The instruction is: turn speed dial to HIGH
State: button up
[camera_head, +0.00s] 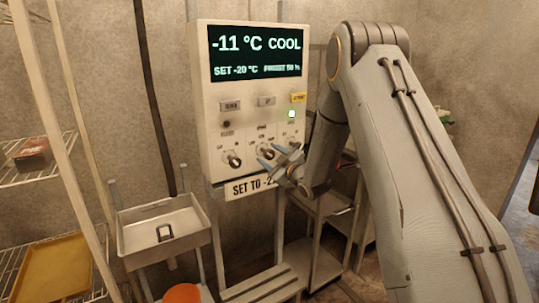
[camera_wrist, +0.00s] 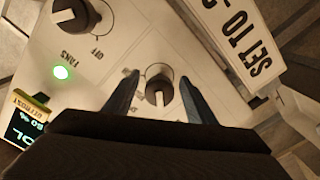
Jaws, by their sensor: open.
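A white control box (camera_head: 208,115) hangs on the wall with a row of three knobs under a dark screen reading -11 °C COOL. The middle knob, apparently the speed dial (camera_wrist: 158,90), has a dark round body and a pale pointer bar. My gripper (camera_wrist: 159,76) is open, with one blue-grey finger on each side of this knob; I cannot tell whether either touches it. In the head view my gripper (camera_head: 266,160) is in front of the panel's lower part and partly covers the middle knob. Its setting is not readable.
The fans knob (camera_wrist: 76,14) is beside the middle one, near a lit green lamp (camera_wrist: 62,72). The left knob (camera_head: 232,160) is clear. A "SET TO" sign (camera_head: 246,188) hangs just below. A steel basin (camera_head: 140,238), an orange bucket (camera_head: 182,294) and shelves (camera_head: 35,175) stand left.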

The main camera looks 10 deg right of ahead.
jog(key=c, duration=1)
jog(key=shift+c, duration=0.2)
jog(key=shift+m, duration=0.4)
jog(key=m+b, duration=0.2)
jog(key=m, duration=0.2)
jog(key=shift+a, duration=0.1)
jog(key=m, duration=0.5)
jog(key=shift+a+b, duration=0.1)
jog(key=shift+b, duration=0.25)
jog(key=m, duration=0.5)
jog(key=shift+s+a+m, duration=0.1)
jog(key=shift+m, duration=0.3)
jog(key=shift+r+m, duration=0.1)
jog(key=shift+m, duration=2.1)
